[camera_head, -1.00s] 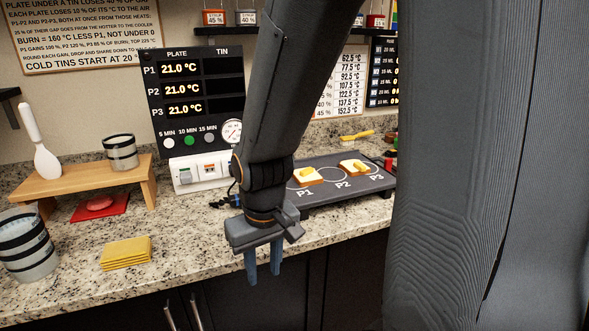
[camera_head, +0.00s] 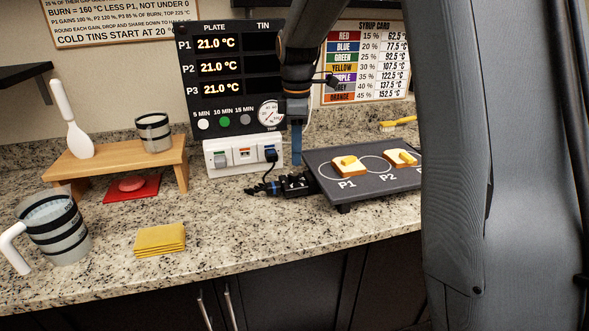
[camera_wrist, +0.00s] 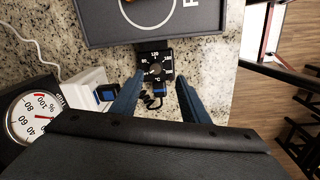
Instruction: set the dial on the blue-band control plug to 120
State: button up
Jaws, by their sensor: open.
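The black control plug (camera_head: 296,185) lies on the counter at the left edge of the hot plate, with blue on its cord end. In the wrist view the control plug (camera_wrist: 168,52) shows a dark round dial (camera_wrist: 155,69) with white numbers, 120 at the top. I cannot clearly read the dial's setting. My gripper (camera_head: 297,160) points down above the plug. In the wrist view my gripper (camera_wrist: 160,77) is open, its two blue fingers either side of the dial. I cannot see contact, and nothing is held.
The hot plate (camera_head: 335,190) lies right of the plug, with buttered bread slices (camera_head: 348,167) on it. A white outlet strip (camera_head: 221,158) with a blue plug (camera_head: 270,156) and a round gauge (camera_head: 271,113) stand behind.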

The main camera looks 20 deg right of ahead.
aim_at(295, 174)
jog(key=shift+w+r+n, duration=0.1)
jog(key=shift+w+n, duration=0.2)
jog(key=shift+w, duration=0.1)
jog(key=f, duration=0.2)
jog(key=f+p, duration=0.1)
jog(key=f, duration=0.2)
jog(key=f+p, duration=0.1)
jog(key=f, duration=0.1)
jog(key=shift+w+f, duration=0.25)
jog(key=shift+f, duration=0.05)
grip_shut()
